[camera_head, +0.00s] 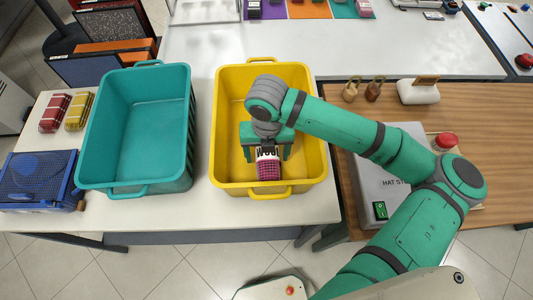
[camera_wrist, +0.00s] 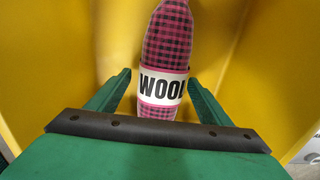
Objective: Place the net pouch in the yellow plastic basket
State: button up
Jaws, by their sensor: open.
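The yellow plastic basket (camera_head: 220,122) stands on the white table. My gripper (camera_head: 268,156) reaches down inside it with its fingers spread. A pink-and-black checked item (camera_head: 269,172) with a white WOOL band is inside the basket, near its front wall. In the wrist view my fingers (camera_wrist: 160,84) stand apart on either side of the checked item (camera_wrist: 172,40), with visible gaps. Whether it is the net pouch I cannot tell for sure. A blue mesh-like item (camera_head: 38,178) lies at the table's left end. Whether the checked item touches the basket floor is unclear.
A teal basket (camera_head: 185,120) stands left of the yellow one. Red (camera_head: 54,112) and yellow (camera_head: 79,111) banded bundles lie further left. The back counter is mostly clear.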

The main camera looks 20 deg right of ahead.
notch_tip(320, 180, up, 12)
jog(key=shift+w, duration=0.15)
jog(key=shift+f, duration=0.1)
dwell(0.5)
